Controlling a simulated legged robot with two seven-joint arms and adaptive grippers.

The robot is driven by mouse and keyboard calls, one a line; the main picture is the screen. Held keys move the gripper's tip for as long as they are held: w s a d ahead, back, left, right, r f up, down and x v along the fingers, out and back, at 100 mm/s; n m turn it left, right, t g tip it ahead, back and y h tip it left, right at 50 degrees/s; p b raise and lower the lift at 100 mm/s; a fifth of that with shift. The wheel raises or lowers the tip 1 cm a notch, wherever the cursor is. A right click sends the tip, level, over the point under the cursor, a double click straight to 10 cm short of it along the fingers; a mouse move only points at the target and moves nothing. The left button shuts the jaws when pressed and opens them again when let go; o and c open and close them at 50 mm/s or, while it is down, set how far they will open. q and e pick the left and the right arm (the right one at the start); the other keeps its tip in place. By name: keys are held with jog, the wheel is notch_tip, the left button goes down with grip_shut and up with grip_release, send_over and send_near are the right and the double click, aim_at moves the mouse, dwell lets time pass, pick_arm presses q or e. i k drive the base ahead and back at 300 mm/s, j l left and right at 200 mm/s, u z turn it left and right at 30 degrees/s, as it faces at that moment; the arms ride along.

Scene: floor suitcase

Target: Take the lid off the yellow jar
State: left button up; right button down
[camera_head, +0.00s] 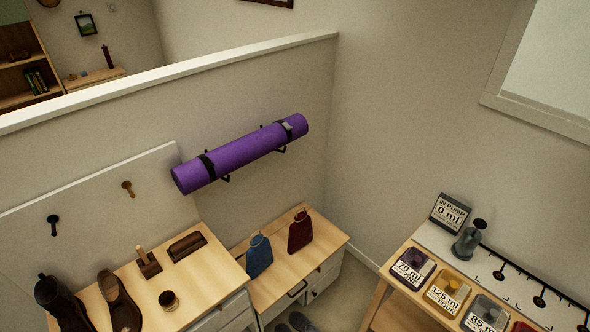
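The yellow jar (440,300) stands near the front edge of the wooden table at the lower right, with a white label reading "125 ml". Something yellow and rounded shows on its top; it is too small to tell clearly whether this is the lid. It stands between a purple jar (401,279) labelled "70 ml" and a grey jar (478,321) labelled "85 ml". Neither of my grippers is in view.
A dark pump bottle (469,240) and an "IN PUMP 0 ml" display (449,212) stand behind the jars. A marked white strip (520,288) runs along the table. Shoes and brushes sit on a cabinet (207,268) at left. A little floor shows between.

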aim_at(168, 297)
jog(key=i+j+u, duration=0.15)
jog(key=u, duration=1.45)
